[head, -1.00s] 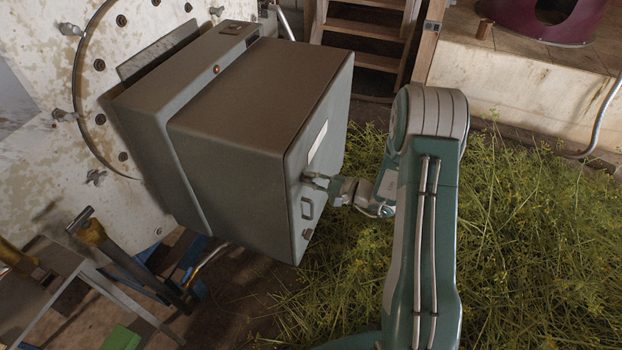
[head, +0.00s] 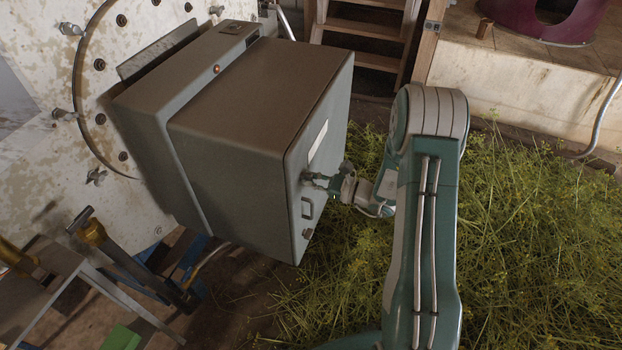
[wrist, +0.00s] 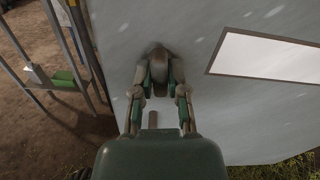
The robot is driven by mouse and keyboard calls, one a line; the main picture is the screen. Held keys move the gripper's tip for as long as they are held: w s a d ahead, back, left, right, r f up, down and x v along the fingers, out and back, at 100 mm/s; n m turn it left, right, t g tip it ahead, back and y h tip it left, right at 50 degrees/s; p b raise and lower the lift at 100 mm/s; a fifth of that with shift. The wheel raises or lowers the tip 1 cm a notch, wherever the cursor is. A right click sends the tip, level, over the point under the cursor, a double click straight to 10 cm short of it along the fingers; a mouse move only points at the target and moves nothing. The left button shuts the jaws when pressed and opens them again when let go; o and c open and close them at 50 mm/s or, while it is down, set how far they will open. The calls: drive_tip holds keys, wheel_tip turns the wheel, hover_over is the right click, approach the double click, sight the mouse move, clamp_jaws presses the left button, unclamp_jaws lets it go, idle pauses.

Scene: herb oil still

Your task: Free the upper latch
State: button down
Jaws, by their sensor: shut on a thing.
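A grey-green metal box (head: 240,110) stands out from a round plate. Its front face carries a dark latch knob (head: 308,177), the upper of two latches, with a small handle (head: 307,208) below it and a lower latch (head: 307,233) near the bottom edge. My gripper (head: 322,181) is shut on the upper latch, against the face. In the wrist view, both fingers of my gripper (wrist: 160,82) close around the dark latch (wrist: 158,62), and partly hide it. A brown bar, perhaps the handle, shows between the fingers. Whether the latch is free cannot be told.
A pale label panel (head: 318,141) sits beside the latch on the face. Cut herbs (head: 530,230) cover the floor at the right. Wooden steps (head: 365,30) stand behind. A metal frame with yellow-brown parts (head: 95,235) stands at lower left.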

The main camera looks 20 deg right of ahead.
drive_tip(key=shift+f+m, duration=0.15)
drive_tip(key=shift+m, duration=0.95)
drive_tip(key=c, duration=0.6)
unclamp_jaws()
drive_tip(key=shift+c, duration=0.2)
drive_tip(key=v, duration=1.2)
drive_tip(key=shift+w, duration=0.1)
